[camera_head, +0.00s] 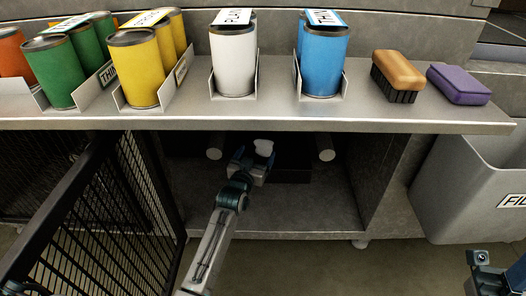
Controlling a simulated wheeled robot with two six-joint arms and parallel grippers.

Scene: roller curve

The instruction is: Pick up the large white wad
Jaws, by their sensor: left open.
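A small white wad (264,147) shows in the open space under the metal counter, near the middle of the view. My left gripper (253,160) reaches into that space and is open, with its fingers at the wad's near side. I cannot tell whether the fingers touch the wad, and its lower part is hidden by the gripper.
The metal counter (420,115) overhangs the space. On it stand orange, green, yellow, white (233,62) and blue cans (323,62), a brush (398,75) and a purple sponge (459,84). A black mesh door (95,215) stands at left, a grey bin (465,185) at right.

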